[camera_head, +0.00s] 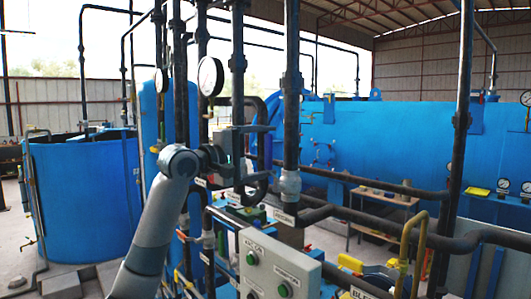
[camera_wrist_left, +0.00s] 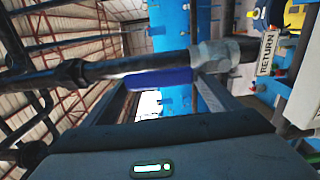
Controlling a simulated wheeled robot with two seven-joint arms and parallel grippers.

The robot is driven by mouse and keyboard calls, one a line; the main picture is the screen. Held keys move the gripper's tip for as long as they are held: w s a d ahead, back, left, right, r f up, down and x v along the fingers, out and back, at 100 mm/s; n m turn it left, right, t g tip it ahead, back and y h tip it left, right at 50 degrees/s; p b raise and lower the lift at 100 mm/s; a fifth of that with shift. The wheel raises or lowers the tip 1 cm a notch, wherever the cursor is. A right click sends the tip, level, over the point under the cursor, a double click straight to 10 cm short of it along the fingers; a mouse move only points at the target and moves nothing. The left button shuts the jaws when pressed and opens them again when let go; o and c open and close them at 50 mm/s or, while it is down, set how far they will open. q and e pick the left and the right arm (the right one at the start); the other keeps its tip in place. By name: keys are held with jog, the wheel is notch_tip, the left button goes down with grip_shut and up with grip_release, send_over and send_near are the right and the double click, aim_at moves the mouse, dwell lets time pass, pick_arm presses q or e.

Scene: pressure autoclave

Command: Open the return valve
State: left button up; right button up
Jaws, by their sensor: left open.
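The return pipe is a black pipe with a grey fitting (camera_head: 290,184). A small white label (camera_head: 284,217) sits just below the fitting. In the left wrist view the same grey fitting (camera_wrist_left: 213,55) is beside a label reading RETURN (camera_wrist_left: 266,52). A blue-purple bar (camera_wrist_left: 158,78), which looks like the valve's lever, lies along the pipe. My left gripper (camera_head: 262,180) is just left of the return pipe. In the left wrist view its fingers (camera_wrist_left: 162,88) are spread apart, with the bar across their tips. I cannot tell whether they touch it. My right gripper is not in view.
A grey control box (camera_head: 278,268) with green buttons stands in front, below the gripper. Black vertical pipes and a pressure gauge (camera_head: 210,76) crowd the left arm. A yellow bent pipe (camera_head: 411,240) stands at right. A large blue autoclave (camera_head: 400,140) lies behind.

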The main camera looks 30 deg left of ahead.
pick_arm(q)
jog(key=shift+s, duration=0.1)
jog(key=b+v, duration=0.7)
jog(key=v, duration=1)
jog(key=shift+a, duration=0.15)
jog(key=shift+s+f, duration=0.1)
jog(key=shift+f, duration=0.05)
